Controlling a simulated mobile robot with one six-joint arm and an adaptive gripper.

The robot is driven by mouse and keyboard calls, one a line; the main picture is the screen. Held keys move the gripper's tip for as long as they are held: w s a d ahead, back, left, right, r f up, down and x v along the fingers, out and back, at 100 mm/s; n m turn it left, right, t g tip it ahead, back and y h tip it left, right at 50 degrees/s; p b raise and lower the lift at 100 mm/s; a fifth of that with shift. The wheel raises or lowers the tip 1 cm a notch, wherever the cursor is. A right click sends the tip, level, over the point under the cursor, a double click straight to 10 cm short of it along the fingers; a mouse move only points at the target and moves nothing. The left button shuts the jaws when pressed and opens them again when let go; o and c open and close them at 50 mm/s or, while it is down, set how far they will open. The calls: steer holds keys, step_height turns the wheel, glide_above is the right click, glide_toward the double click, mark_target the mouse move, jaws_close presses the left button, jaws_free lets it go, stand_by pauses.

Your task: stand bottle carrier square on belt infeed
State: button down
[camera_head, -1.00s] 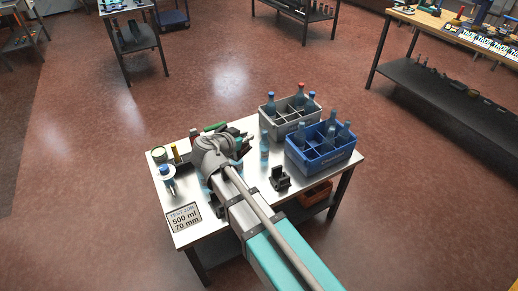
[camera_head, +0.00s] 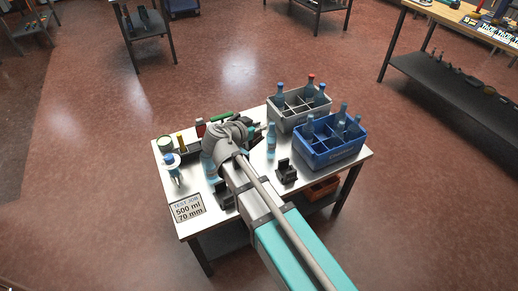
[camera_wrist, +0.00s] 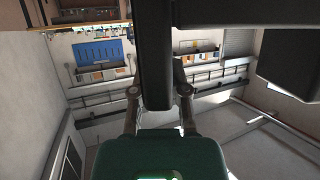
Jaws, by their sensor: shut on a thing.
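My gripper (camera_wrist: 160,95) is shut on a dark upright bar (camera_wrist: 155,50) in the wrist view. More dark shape shows at the upper right there; I cannot tell whether it belongs to the same thing. In the head view my wrist, over the left half of the steel table, hides the fingers and what they hold. A blue crate (camera_head: 333,153) and a grey crate (camera_head: 286,122), both divided and holding several blue bottles, stand upright at the table's right side. I cannot tell which thing is the bottle carrier. No belt infeed can be made out.
Loose bottles stand on the table, one (camera_head: 271,140) right of my wrist. A black block (camera_head: 287,171) lies before the blue crate. A "500 ml 70 mm" sign (camera_head: 187,208) is at the front left. A tin (camera_head: 165,145) stands behind. Open floor surrounds the table.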

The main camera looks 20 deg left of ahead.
steer(key=s+d+f+m+g+h+b, duration=0.1)
steer(key=s+d+f+m+h+b, duration=0.1)
steer(key=f+b, duration=0.7)
steer(key=s+d+f+m+g+h+b, duration=0.1)
steer(key=d+f+b, duration=0.4)
steer(key=f+b, duration=0.5)
steer(key=shift+s+f+m+h, duration=0.4)
steer(key=shift+s+m+h, duration=0.2)
steer(key=shift+m+h, duration=0.3)
steer(key=shift+a, duration=0.1)
steer(key=w+a+f+b, duration=0.6)
steer(key=w+f+b, duration=0.3)
steer(key=w, duration=0.2)
steer(key=shift+w+a, duration=0.25)
steer(key=shift+w+a+f+b, duration=0.25)
steer(key=shift+w+f+b, duration=0.15)
steer(key=shift+f+b, duration=1.65)
steer(key=shift+b, duration=0.05)
